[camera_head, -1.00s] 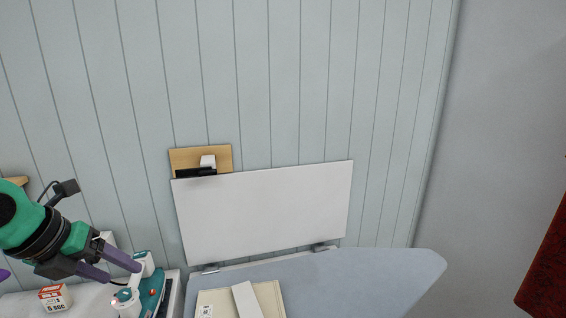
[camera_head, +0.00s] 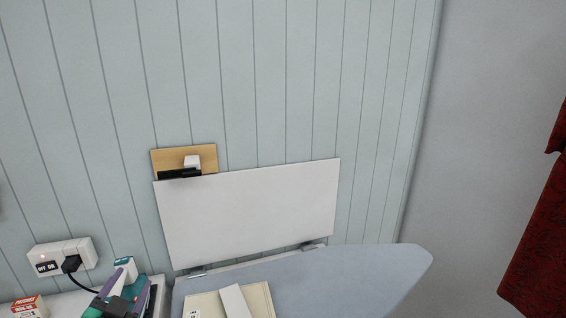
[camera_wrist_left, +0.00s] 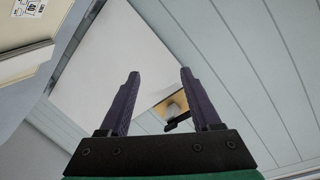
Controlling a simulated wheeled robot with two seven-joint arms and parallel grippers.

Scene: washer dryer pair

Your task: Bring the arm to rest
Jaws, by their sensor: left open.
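My left gripper (camera_head: 116,302) shows at the bottom left of the head view, low in front of the counter and partly cut off by the lower edge. Its dark purple fingers stand wide apart in the left wrist view (camera_wrist_left: 159,76), with nothing between them. Behind them the wrist view shows the white panel and the wall. A white and teal object (camera_head: 125,268) shows just behind the gripper in the head view, partly hidden by it; I cannot tell whether they touch. My right gripper is out of view.
A blue-grey ironing board (camera_head: 370,272) extends from a white wall panel (camera_head: 250,212). A cream box (camera_head: 258,297) lies on it. A wall socket (camera_head: 60,256) with a black plug is at left, above a small red-and-white box (camera_head: 28,306). A red curtain (camera_head: 540,250) hangs at right.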

